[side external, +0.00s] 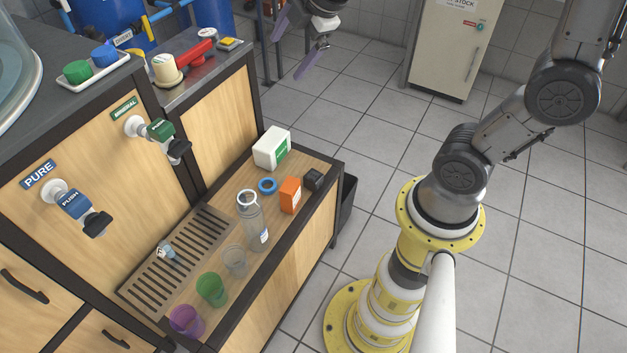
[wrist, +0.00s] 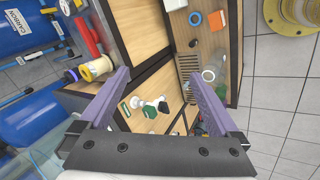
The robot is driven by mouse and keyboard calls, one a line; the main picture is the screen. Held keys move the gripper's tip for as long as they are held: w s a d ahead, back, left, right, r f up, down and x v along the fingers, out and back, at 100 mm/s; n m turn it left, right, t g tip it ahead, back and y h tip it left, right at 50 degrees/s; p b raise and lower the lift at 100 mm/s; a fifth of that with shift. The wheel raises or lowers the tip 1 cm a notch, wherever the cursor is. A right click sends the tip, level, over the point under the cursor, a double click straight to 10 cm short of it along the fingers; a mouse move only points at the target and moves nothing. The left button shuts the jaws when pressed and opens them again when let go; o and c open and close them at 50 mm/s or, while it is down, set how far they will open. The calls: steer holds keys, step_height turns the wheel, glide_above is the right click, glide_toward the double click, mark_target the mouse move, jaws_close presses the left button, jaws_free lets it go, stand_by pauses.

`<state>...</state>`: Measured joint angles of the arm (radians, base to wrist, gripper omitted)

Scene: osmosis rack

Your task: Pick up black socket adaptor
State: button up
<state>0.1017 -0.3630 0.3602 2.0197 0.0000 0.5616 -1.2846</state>
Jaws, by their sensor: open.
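A small black block (side external: 313,180), which looks like the black socket adaptor, sits at the far right corner of the wooden shelf, beside an orange box (side external: 290,195). In the wrist view the orange box (wrist: 215,20) shows near the top edge. A small dark item (wrist: 193,43) lies near it; I cannot tell if it is the same block. My gripper (side external: 297,42) is open and empty, with purple fingers, high above and well apart from the shelf. Both fingers (wrist: 158,78) show in the wrist view with nothing between them.
A white box (side external: 272,148), blue ring (side external: 268,186), clear bottle (side external: 252,222) and several cups, including a green one (side external: 212,289), stand on the shelf. Taps (side external: 160,130) jut from the cabinet panel above it. Open floor lies right of the shelf.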

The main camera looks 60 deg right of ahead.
steer(key=w+d+f+n+g, duration=0.1)
steer(key=w+d+f, duration=0.1)
steer(key=w+f, duration=0.15)
steer(key=w+d+f+n, duration=0.1)
steer(key=w+d+f, duration=0.1)
steer(key=f, duration=0.3)
steer(key=n+g, duration=0.1)
steer(key=g, duration=0.4)
glide_above(313, 175)
step_height(313, 175, down, 27)
steer(key=shift+y, duration=0.3)
steer(key=f, duration=0.8)
steer(key=shift+s+d+f, duration=0.1)
steer(key=shift+s, duration=0.25)
steer(key=shift+w+f, duration=0.15)
steer(key=shift+f, duration=1.15)
steer(key=shift+w+f, duration=0.1)
steer(key=shift+f, duration=1.2)
steer(key=c, duration=1.5)
